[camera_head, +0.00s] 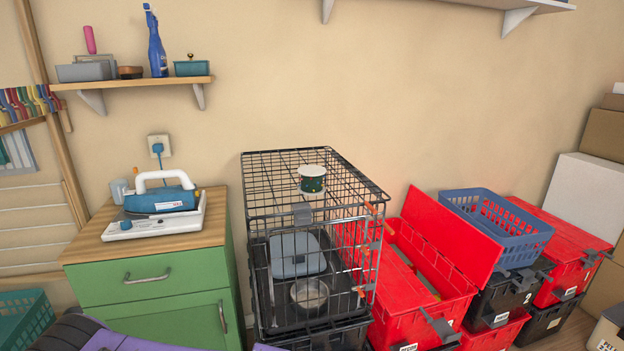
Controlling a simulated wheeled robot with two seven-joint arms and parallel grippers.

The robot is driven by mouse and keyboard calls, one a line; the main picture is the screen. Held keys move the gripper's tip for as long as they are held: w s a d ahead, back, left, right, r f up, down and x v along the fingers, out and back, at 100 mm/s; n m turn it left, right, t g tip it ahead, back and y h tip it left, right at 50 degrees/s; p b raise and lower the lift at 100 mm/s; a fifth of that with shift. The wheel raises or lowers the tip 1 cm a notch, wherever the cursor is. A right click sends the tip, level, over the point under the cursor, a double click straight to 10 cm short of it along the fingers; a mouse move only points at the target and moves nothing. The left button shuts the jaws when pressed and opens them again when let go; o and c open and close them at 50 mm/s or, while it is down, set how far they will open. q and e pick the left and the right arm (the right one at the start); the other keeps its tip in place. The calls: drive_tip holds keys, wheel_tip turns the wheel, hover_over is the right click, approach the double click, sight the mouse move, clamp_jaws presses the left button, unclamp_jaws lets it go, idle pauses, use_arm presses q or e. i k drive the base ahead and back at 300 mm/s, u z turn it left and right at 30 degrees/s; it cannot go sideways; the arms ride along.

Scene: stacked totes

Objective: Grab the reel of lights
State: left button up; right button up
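A small reel (312,184), with white round ends and a dark green wound middle dotted with colour, stands upright on the wire top of a black cage (262,215). It looks like the reel of lights. It sits near the middle of the cage top, with nothing touching it from above. Neither of my grippers shows in the head view.
Right of the cage, an open red tote (402,308) has its lid (455,235) raised. A blue basket (497,222) sits on stacked totes. Left stands a green cabinet (150,285) with an iron (160,200).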

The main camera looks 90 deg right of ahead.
sight(311, 177)
drive_tip(key=z, duration=2.75)
